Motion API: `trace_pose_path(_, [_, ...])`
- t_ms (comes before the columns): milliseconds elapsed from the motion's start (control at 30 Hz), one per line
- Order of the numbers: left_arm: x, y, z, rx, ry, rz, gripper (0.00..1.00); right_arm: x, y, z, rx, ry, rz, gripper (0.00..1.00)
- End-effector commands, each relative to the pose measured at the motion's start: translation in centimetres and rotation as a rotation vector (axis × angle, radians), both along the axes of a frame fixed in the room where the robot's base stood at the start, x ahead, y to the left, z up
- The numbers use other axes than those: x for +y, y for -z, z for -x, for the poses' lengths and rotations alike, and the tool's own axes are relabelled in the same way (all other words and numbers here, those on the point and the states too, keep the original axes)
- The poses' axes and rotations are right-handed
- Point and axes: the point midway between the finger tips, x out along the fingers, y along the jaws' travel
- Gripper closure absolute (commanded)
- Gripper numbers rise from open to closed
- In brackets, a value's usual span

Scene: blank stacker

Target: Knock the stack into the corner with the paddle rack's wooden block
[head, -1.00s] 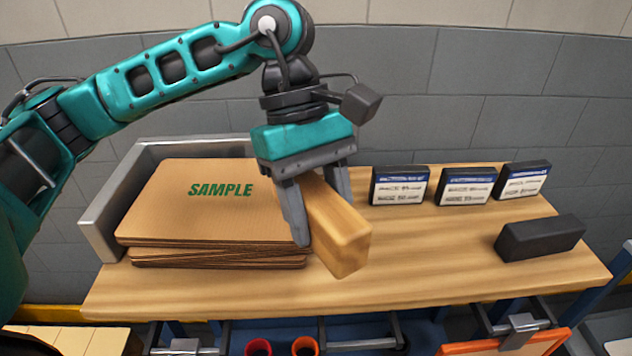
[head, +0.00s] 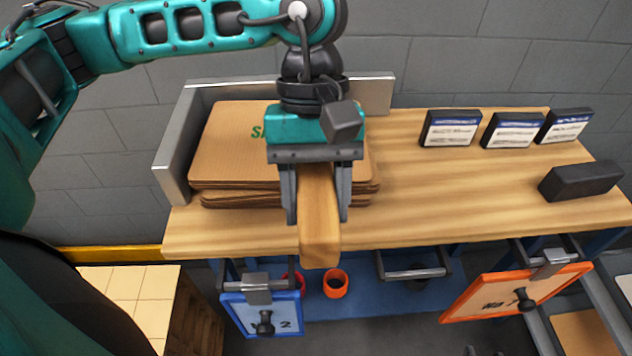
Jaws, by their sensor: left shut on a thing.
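My left gripper (head: 317,205) is shut on the wooden block (head: 320,240), one finger on each side of it. The block points toward the table's front edge and is in front of the stack's near side; I cannot tell whether it touches the stack. The stack of brown cardboard blanks (head: 222,150) lies on the table by the metal corner fence (head: 175,160). Its lower sheets stick out unevenly at the right. My gripper and wrist hide part of the stack and its SAMPLE print. My right gripper is not in view.
Three small labelled black boxes (head: 513,130) stand at the table's back right, and a dark block (head: 580,181) lies at the right. The wooden table (head: 440,215) is clear between. Blue (head: 262,313) and orange (head: 515,292) paddles hang below the front edge.

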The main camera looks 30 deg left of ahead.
Motion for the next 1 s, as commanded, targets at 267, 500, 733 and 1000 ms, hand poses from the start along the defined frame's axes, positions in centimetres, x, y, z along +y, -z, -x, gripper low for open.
trace_pose_path(267, [0.0,2.2,0.1,0.003,0.000,-0.001,0.92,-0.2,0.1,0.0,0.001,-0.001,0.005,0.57])
trace_pose_path(500, [0.0,5.3,0.1,0.003,-0.001,-0.001,0.92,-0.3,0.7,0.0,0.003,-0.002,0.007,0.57])
trace_pose_path(733, [0.0,8.2,0.0,0.001,-0.001,0.000,0.92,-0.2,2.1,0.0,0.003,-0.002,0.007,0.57])
trace_pose_path(1000, [0.0,10.4,0.0,0.001,0.000,0.001,0.92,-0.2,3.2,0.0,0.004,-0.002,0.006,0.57])
